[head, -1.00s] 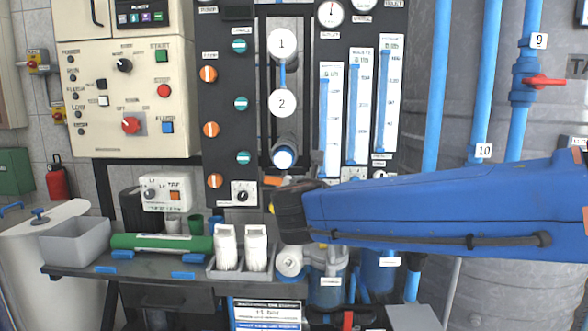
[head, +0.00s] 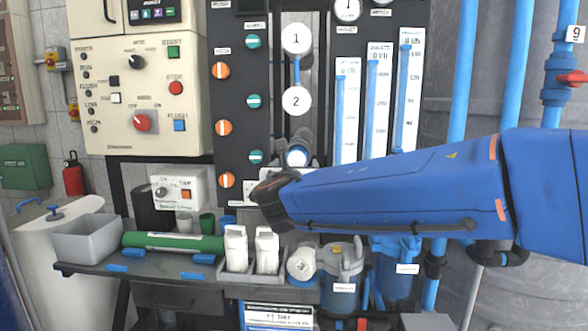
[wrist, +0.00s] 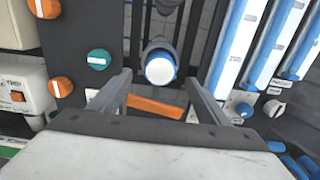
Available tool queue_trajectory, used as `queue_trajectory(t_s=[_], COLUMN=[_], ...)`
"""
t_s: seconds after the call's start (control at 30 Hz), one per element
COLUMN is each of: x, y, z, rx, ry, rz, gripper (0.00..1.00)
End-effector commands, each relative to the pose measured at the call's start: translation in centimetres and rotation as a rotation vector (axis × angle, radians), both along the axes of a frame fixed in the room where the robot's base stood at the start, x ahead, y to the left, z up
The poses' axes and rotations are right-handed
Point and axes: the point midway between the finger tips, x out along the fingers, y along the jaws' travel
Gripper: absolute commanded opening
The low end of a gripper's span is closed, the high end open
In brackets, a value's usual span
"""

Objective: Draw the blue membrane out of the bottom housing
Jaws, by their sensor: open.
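The bottom housing (head: 299,141) sits low in the dark rack, below the round caps marked 1 and 2. The blue membrane (head: 298,156) shows in its open end as a pale round face with a blue rim. The wrist view shows the membrane (wrist: 160,69) end-on, just above centre. My gripper (wrist: 161,78) is open, with one finger on each side of and below the membrane's end in that view. Nothing is held. I cannot tell how far the fingertips are from the membrane. In the head view my blue arm hides most of the gripper.
A loose cap marked 3 (head: 301,266) lies on the bench (head: 150,277) beside two white bottles (head: 251,250). A green tube (head: 172,242) and grey bin (head: 86,238) are at left. Flow meters (head: 376,100) stand right of the housings. An orange bar (wrist: 155,107) shows between my fingers.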

Motion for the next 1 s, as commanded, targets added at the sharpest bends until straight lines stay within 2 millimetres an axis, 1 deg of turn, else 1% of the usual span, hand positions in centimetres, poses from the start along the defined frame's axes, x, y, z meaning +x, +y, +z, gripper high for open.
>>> queue_trajectory(t_s=[0.1, 0.6, 0.8, 1.0], x=[1.0, 5.0, 6.1, 6.6], y=[0.0, -0.2, -0.2, -0.2], z=[-0.1, 0.0, -0.1, -0.1], rx=[-0.002, 0.0, -0.001, 0.0], ry=[0.001, 0.0, 0.001, 0.001], rz=[-0.001, -0.001, -0.001, 0.0], gripper=[0.7, 0.7, 0.7, 0.7])
